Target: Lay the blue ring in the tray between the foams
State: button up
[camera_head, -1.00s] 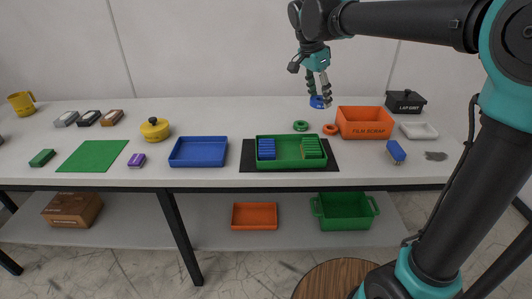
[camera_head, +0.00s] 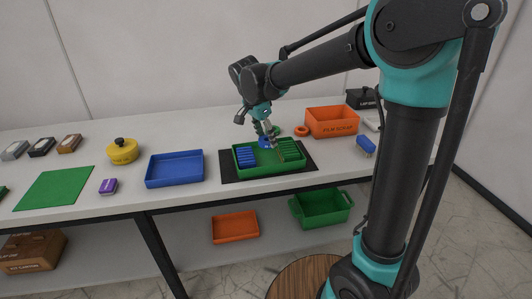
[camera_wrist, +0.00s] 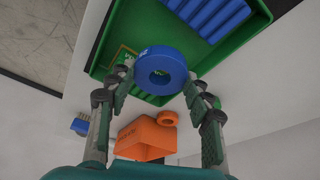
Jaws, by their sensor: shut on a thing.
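The blue ring (camera_wrist: 160,72) is held between the fingertips of my gripper (camera_wrist: 160,82) in the wrist view. In the head view the ring (camera_head: 264,142) shows in my gripper (camera_head: 266,134) at the back part of the green tray (camera_head: 271,172). The tray's wall also shows in the wrist view (camera_wrist: 258,35). Inside it, a blue ribbed foam (camera_head: 246,157) lies at the left and a green ribbed foam (camera_head: 290,150) at the right. The ring appears above the tray between the foams; its exact height I cannot tell.
The tray stands on a black mat (camera_head: 228,173). An orange FILM SCRAP bin (camera_head: 332,122) and an orange ring (camera_head: 301,131) are to the right. A green ring (camera_head: 302,131) is partly hidden behind my gripper. A blue tray (camera_head: 174,170) stands left.

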aim_at(269, 159)
jog(key=shift+f, duration=3.25)
jog(key=shift+f, duration=0.1)
jog(key=o, duration=1.2)
jog(key=v, duration=1.2)
